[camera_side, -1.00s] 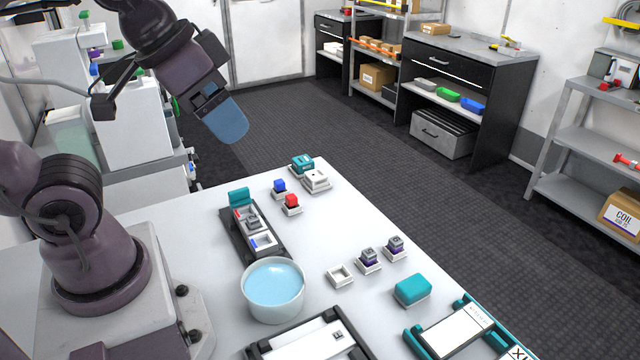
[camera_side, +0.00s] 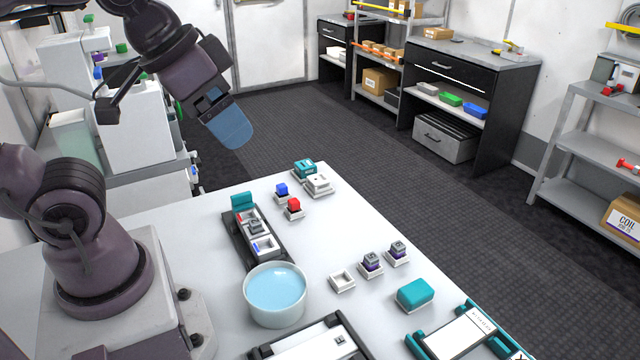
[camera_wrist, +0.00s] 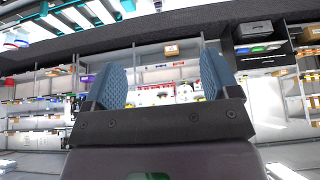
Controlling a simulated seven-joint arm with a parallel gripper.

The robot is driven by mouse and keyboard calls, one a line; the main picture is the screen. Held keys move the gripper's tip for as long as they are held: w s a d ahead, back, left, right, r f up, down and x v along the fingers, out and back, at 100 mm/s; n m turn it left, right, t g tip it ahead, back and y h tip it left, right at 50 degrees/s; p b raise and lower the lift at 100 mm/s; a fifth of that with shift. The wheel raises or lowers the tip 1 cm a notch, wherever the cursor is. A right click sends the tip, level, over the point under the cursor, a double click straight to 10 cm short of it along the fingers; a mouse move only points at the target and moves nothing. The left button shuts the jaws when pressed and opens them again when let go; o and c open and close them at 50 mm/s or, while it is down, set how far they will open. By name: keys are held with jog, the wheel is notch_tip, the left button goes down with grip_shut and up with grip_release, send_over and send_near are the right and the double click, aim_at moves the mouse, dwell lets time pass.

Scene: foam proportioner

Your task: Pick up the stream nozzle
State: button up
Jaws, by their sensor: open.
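My gripper (camera_side: 234,134) hangs above and behind the far left part of the white table, tilted and empty. In the wrist view its two blue fingers (camera_wrist: 163,66) stand apart with nothing between them. No part is clearly recognisable as the stream nozzle.
A white bowl of light blue liquid (camera_side: 275,316) stands beside the dark tray. An empty white holder (camera_side: 342,281), a teal block (camera_side: 415,293), a teal-ended stand (camera_side: 462,335) and a black-framed fixture (camera_side: 268,350) are nearby. Teal and white items (camera_side: 304,168) sit at the far corner. The table's middle is clear.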

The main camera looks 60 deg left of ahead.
jog(key=shift+f, duration=0.1)
jog(key=n+g+y, duration=0.5)
jog(key=n+g, duration=0.1)
jog(key=n, duration=1.2)
send_near(319, 178)
jog(key=shift+h, duration=0.3)
jog(key=x, duration=0.9)
jog(key=shift+a+f, duration=0.15)
jog(key=shift+a, duration=0.1)
jog(key=c, duration=1)
